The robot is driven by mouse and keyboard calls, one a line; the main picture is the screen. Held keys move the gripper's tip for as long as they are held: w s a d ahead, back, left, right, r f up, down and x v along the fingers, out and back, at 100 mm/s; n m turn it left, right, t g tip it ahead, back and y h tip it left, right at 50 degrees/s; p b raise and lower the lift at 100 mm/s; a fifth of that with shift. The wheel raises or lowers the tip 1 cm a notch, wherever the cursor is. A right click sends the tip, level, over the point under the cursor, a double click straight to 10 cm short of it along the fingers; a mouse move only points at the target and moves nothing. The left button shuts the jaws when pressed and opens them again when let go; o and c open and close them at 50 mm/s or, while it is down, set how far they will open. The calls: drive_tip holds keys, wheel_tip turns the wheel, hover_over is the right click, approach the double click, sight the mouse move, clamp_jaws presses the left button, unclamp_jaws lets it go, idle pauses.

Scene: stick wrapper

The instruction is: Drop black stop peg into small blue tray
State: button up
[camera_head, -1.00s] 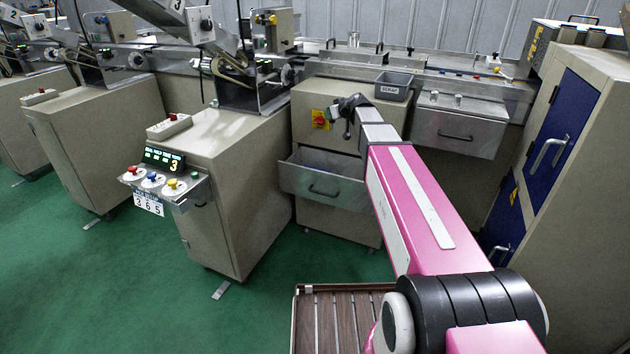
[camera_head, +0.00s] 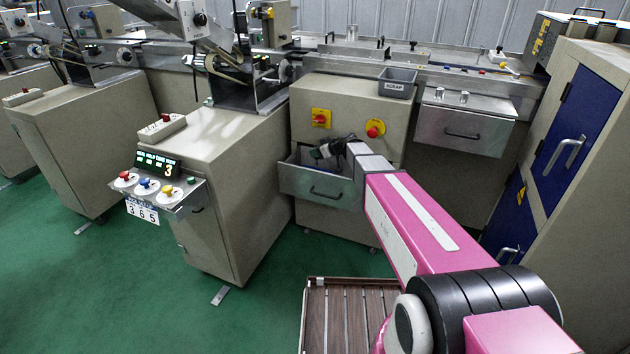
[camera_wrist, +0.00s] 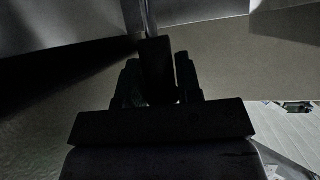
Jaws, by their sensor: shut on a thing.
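My gripper (camera_head: 322,153) is over the open metal drawer (camera_head: 308,183), close to its inside. In the wrist view my gripper (camera_wrist: 158,82) is very dark, with its two fingers on either side of a dark block, the black stop peg (camera_wrist: 156,55). The gripper is shut on the peg, whose upper end stands out beyond the fingertips. The peg cannot be made out in the head view. I cannot make out a small blue tray in either view; the drawer's floor is mostly hidden by its front and my gripper.
A grey scrap bin (camera_head: 397,83) stands on the machine top above the drawer. A closed drawer (camera_head: 463,130) is to the right, and a button panel (camera_head: 160,188) to the left.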

sight(317, 162)
drive_tip(key=shift+f, duration=2.8)
drive_tip(key=o, duration=1)
drive_tip(key=v, duration=1.1)
drive_tip(key=shift+f, duration=0.1)
